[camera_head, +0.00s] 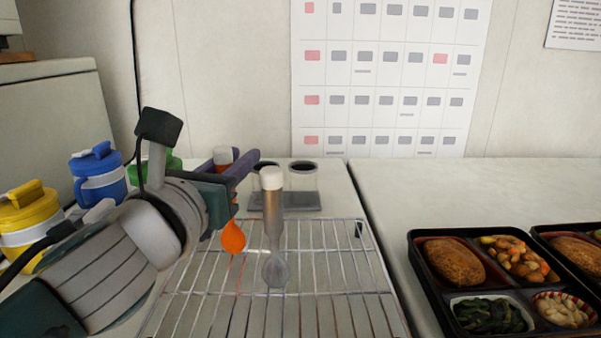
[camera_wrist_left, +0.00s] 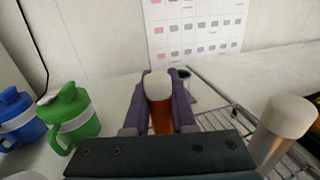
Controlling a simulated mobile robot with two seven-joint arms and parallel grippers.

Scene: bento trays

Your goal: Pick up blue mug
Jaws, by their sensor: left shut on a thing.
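The blue mug (camera_head: 97,175) has a lid and a handle. It stands at the left, behind the yellow mug, and shows at the left edge of the left wrist view (camera_wrist_left: 18,118). My left gripper (camera_head: 238,163) is to the right of it and apart from it. Its purple fingers (camera_wrist_left: 160,108) are shut on the upper part of an orange ladle-like utensil (camera_head: 233,238) with a white cap, which hangs upright with its round end down over the wire rack. My right gripper is in neither view.
A yellow mug (camera_head: 30,212) and a green mug (camera_wrist_left: 72,118) flank the blue one. A clear white-capped utensil (camera_head: 274,270) stands over the wire rack (camera_head: 330,258). A holder with dark round openings (camera_head: 302,180) is behind. Bento trays (camera_head: 420,262) lie at right.

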